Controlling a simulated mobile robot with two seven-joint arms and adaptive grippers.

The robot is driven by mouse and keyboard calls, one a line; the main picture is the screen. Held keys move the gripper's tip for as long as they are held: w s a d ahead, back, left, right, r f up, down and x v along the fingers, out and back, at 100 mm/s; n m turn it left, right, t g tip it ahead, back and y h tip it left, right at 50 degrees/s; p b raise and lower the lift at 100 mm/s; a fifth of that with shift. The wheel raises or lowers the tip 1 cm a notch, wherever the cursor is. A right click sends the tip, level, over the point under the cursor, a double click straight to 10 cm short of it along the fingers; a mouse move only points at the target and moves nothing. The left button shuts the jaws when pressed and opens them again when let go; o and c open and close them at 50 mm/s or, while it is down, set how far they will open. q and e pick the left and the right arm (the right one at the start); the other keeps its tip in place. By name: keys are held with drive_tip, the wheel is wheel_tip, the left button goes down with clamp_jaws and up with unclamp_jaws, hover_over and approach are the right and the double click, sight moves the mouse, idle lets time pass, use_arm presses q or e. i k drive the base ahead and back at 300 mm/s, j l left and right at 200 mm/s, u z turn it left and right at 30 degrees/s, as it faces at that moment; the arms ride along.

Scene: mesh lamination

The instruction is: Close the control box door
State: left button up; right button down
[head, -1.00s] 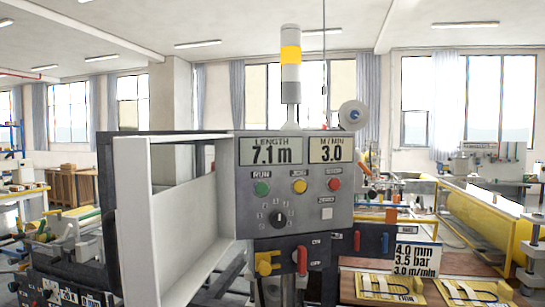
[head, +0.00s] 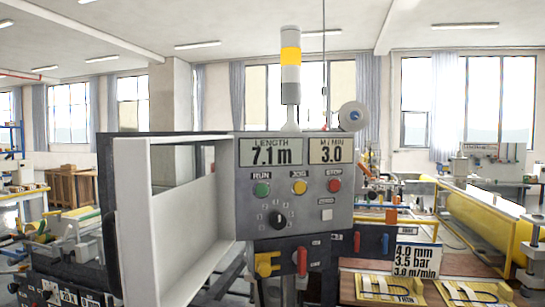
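The control box (head: 325,219) stands in the middle of the head view. Its grey front has two displays reading 7.1 m and 3.0, green, yellow and red buttons and a black dial. The door (head: 170,240) is a pale grey panel with a raised rim, attached at the left side of the box. It stands open, swung out toward me and to the left, and the front panel is uncovered. Neither of my grippers is in view.
A yellow and white signal light (head: 291,65) rises above the box. Yellow trays (head: 388,289) lie on a brown surface at the lower right. A large yellow roller (head: 478,226) is at the right.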

sight(171, 241)
drive_tip(key=i+j+z, duration=0.15)
drive_tip(key=j+z, duration=0.2)
drive_tip(key=j, duration=0.3)
drive_tip(key=i+j+z, duration=0.1)
drive_tip(key=j+z, duration=0.25)
drive_tip(key=j, duration=0.3)
drive_tip(key=j+z, duration=0.35)
drive_tip(key=j, duration=0.3)
